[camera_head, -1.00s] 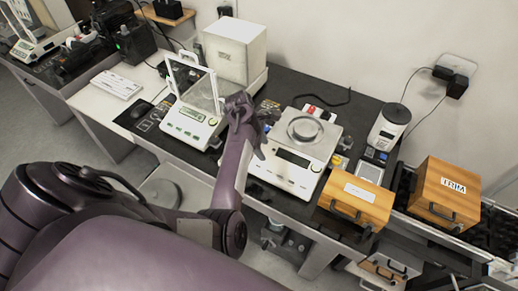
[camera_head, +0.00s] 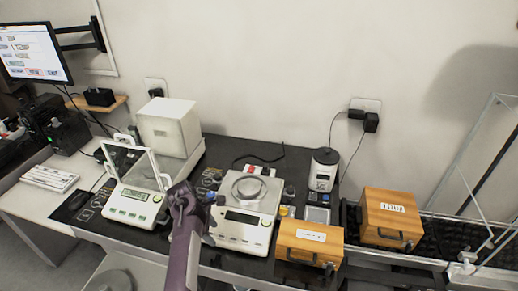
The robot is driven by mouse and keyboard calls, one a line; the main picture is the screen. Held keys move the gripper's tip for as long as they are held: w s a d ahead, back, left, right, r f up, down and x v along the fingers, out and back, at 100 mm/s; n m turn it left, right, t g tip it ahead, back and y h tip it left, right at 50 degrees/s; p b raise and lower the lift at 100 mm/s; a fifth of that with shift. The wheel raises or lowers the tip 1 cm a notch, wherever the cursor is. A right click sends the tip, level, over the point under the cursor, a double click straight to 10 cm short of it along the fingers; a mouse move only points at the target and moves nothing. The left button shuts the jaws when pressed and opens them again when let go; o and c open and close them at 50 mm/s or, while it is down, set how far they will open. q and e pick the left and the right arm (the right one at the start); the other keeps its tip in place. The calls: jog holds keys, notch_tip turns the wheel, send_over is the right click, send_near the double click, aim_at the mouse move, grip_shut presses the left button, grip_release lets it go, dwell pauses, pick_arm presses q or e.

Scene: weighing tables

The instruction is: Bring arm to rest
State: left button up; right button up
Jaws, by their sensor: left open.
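My left arm comes up from the bottom of the head view, and its gripper (camera_head: 184,200) is above the front of the dark table. It is between the glass-shielded balance (camera_head: 129,208) on its left and the open-pan balance (camera_head: 242,234) on its right. The gripper is open and I see nothing in it. Whether it touches the open-pan balance's edge cannot be told. My right gripper does not show.
Two wooden boxes (camera_head: 308,246) (camera_head: 392,215) stand at the right. A white box (camera_head: 168,128) is behind the balances. A small white device (camera_head: 323,170) stands at the back. A keyboard (camera_head: 49,178) and monitor (camera_head: 34,52) are at the left.

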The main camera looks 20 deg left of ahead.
pick_arm(q)
jog(key=s+a+r+m+y, duration=0.2)
jog(key=s+r+m+y, duration=0.1)
jog(key=s+m, duration=0.55)
jog(key=s+d+r+m+t, duration=0.2)
jog(key=s+d+r+m, duration=0.7)
jog(key=s+d+m, duration=0.5)
notch_tip(320, 180, down, 32)
jog(key=r+m+g+b, duration=0.1)
jog(key=m+b, duration=0.1)
jog(key=b, duration=0.2)
jog(key=s+a+f+g+b, duration=0.1)
jog(key=s+a+f+b, duration=0.1)
jog(key=s+f, duration=0.8)
jog(key=s+a+f+b, duration=0.2)
jog(key=s+f, duration=0.8)
jog(key=f, duration=0.5)
jog(key=shift+s+g, duration=0.3)
jog(key=shift+g, duration=0.1)
